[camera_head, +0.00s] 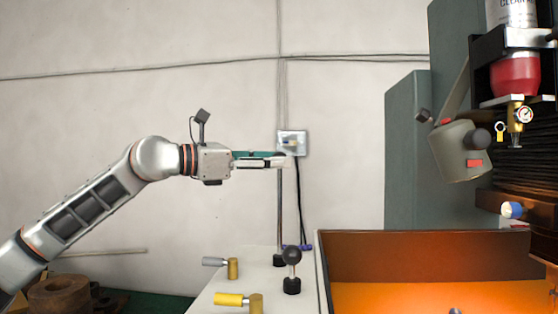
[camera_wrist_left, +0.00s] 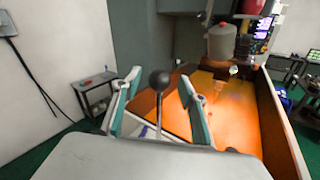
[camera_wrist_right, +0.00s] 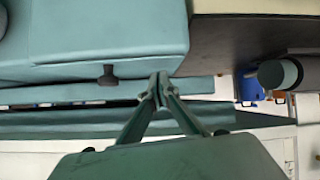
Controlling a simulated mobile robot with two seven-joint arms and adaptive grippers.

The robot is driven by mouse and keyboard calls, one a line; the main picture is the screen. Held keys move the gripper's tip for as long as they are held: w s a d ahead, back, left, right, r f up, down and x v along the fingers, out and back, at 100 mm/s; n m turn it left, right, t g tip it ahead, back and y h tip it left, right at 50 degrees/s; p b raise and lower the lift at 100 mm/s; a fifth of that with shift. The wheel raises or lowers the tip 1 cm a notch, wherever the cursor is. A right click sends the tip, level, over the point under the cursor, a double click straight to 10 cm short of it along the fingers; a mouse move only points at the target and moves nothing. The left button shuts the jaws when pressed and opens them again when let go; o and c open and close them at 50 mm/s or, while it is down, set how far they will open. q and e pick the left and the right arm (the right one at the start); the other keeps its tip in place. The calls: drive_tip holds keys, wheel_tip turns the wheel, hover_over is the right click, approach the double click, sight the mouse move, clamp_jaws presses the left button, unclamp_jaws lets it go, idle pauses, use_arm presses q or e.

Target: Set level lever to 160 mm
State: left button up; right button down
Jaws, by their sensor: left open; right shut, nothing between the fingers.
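A tall lever with a thin dark rod (camera_head: 279,215) stands on a white panel. Its black ball knob (camera_wrist_left: 159,80) shows between the fingers of my left gripper (camera_head: 278,161) in the left wrist view. The fingers are open, one on each side of the knob, with gaps visible. A shorter lever with a black ball knob (camera_head: 291,256) stands nearer on the same panel. No label or millimetre scale is readable, so I cannot tell the setting. My right gripper (camera_wrist_right: 160,88) is shut and empty, in front of grey-green machine surfaces.
Grey-handled (camera_head: 214,262) and yellow-handled (camera_head: 229,299) brass fittings sit on the white panel (camera_head: 208,299). An orange tray (camera_head: 345,238) lies to its right. The machine column (camera_head: 405,150) and head (camera_head: 462,150) stand at the right. A wall box (camera_head: 292,137) is behind.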

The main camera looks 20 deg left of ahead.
use_arm(q)
drive_tip(key=v, duration=1)
